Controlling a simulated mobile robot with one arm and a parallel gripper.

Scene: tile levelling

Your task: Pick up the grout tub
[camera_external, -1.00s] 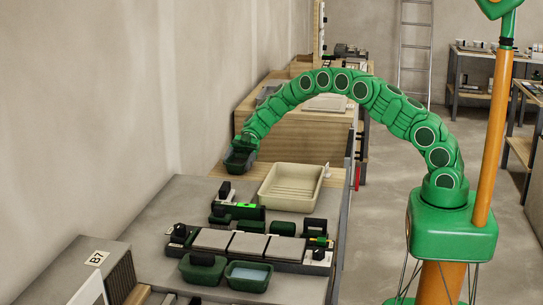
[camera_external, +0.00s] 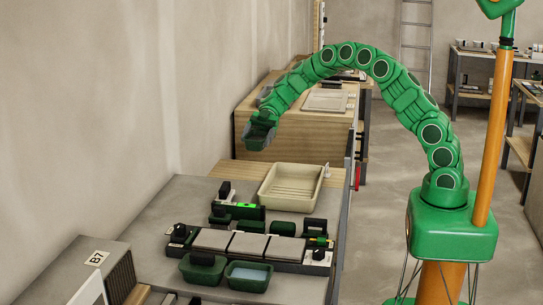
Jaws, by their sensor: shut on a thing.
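The grout tub (camera_external: 259,138), a small dark green-grey container, is in my gripper (camera_external: 262,122). My gripper is shut on it and holds it up in the air above the far end of the grey worktop (camera_external: 160,215). The tub looks slightly tilted. The fingers and the tub's rim are small and dark here, so the exact contact is hidden.
A cream tray (camera_external: 291,187) stands below and to the right. Nearer are a row of grey tiles (camera_external: 247,245), a green tub (camera_external: 202,270) and another with a bluish surface (camera_external: 249,276). A wooden bench (camera_external: 300,135) stands behind.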

